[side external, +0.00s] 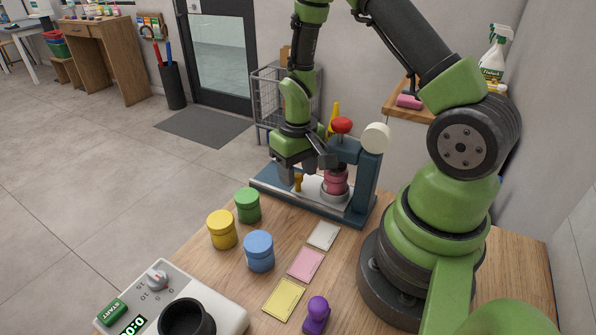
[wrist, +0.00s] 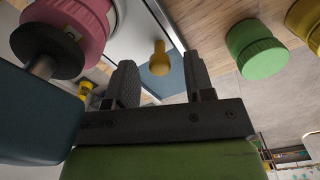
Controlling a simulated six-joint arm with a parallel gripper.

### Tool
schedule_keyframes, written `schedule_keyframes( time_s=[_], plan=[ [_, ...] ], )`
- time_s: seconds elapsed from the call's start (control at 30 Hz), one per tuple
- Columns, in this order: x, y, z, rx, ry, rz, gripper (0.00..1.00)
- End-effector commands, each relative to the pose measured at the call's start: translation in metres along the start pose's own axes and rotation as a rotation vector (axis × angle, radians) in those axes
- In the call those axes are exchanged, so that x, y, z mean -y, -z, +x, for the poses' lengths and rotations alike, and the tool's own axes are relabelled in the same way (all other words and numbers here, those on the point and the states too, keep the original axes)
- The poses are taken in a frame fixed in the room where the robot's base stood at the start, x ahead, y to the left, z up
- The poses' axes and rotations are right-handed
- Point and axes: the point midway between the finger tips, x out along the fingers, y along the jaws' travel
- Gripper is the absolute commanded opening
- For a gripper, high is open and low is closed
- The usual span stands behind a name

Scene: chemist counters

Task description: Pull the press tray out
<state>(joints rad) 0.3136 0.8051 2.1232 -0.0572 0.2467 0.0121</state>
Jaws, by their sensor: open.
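The press (side external: 368,185) is a blue-grey frame with a red knob on top, standing at the back edge of the wooden counter. Its pale tray (side external: 318,196) lies low on the blue base, with a small yellow-orange peg handle (side external: 298,183) standing on it. The handle also shows in the wrist view (wrist: 159,60). A pink jar (side external: 336,181) sits under the press head, in a light ring. My gripper (side external: 302,170) is open above the tray, close to the handle. In the wrist view the handle appears between my two fingertips (wrist: 160,72), with gaps on both sides.
Green (side external: 247,205), yellow (side external: 222,229) and blue (side external: 259,250) jars stand in front of the press. White, pink (side external: 306,263) and yellow cards lie beside them. A purple stamp (side external: 317,314) and a white device (side external: 170,302) are nearer. A wire rack (side external: 268,98) stands behind.

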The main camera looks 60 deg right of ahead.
Motion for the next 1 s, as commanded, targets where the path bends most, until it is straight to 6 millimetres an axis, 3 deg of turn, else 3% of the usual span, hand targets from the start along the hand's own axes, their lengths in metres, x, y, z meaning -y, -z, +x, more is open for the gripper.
schedule_keyframes(
  time_s=[0.37, 0.6, 0.83, 1.0],
  plan=[
    [0.0, 0.0, 0.006, -0.001, 0.0, 0.001, 0.48],
    [0.0, 0.0, 0.006, -0.001, 0.0, 0.0, 0.0],
    [0.003, 0.006, 0.007, -0.002, 0.0, -0.001, 0.0],
    [0.013, 0.033, 0.007, -0.004, 0.0, -0.002, 0.0]
  ],
)
